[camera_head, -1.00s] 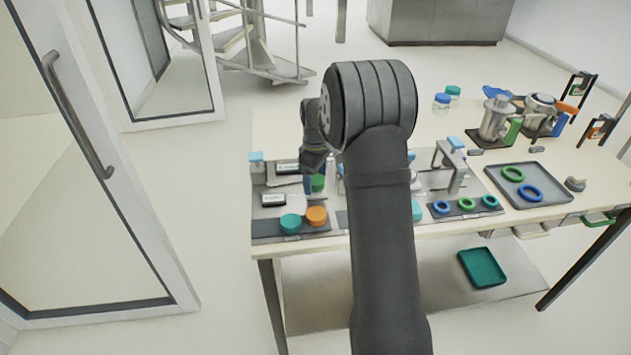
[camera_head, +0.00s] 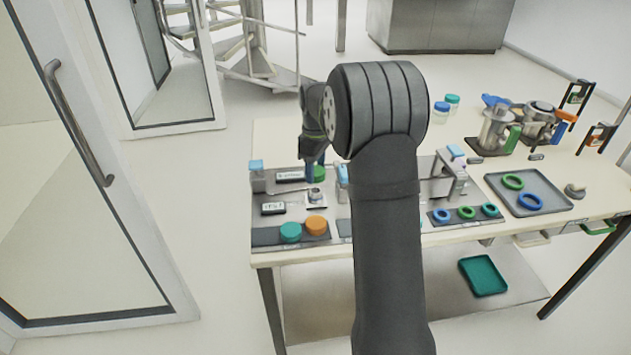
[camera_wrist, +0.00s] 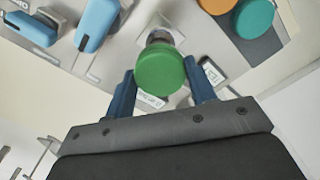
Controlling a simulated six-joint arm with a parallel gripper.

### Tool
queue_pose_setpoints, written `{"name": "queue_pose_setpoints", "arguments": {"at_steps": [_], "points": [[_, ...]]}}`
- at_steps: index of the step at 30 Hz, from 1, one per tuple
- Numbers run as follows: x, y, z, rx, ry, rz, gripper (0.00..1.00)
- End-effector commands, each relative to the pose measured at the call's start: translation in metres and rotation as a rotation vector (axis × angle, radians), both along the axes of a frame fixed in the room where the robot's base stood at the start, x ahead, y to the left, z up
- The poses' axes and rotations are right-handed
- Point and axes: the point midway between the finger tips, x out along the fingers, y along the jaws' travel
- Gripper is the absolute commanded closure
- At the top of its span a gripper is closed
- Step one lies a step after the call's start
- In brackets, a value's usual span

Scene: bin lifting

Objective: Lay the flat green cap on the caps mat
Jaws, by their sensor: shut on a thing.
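The green cap (camera_wrist: 160,71) is a round disc held between the two blue fingers of my gripper (camera_wrist: 160,85) in the wrist view. In the head view the cap (camera_head: 318,173) shows just below my gripper (camera_head: 314,160), partly hidden by it. It appears raised above a small metal fixture (camera_head: 315,196), which also shows beyond the cap in the wrist view (camera_wrist: 160,37). The dark caps mat (camera_head: 263,238) lies at the front left of the bench, nearer the front edge than my gripper. A teal cap (camera_head: 290,232) and an orange cap (camera_head: 316,225) lie on it.
Blue-topped stands (camera_head: 256,176) and a small display box (camera_head: 273,209) are near the fixture. A mat with several rings (camera_head: 430,217) and a grey tray (camera_head: 550,190) are to the right. The mat's left end is bare.

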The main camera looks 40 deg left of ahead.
Motion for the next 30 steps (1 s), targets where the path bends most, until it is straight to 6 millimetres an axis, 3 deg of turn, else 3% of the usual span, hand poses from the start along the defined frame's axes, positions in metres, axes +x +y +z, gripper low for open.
{"name": "queue_pose_setpoints", "arguments": {"at_steps": [3,9,30], "points": [[0.000,0.000,0.022,0.001,-0.002,0.000,0.76],[0.000,0.000,0.040,-0.001,0.000,0.000,0.76],[0.000,0.000,0.069,-0.001,0.000,0.000,0.76]]}}
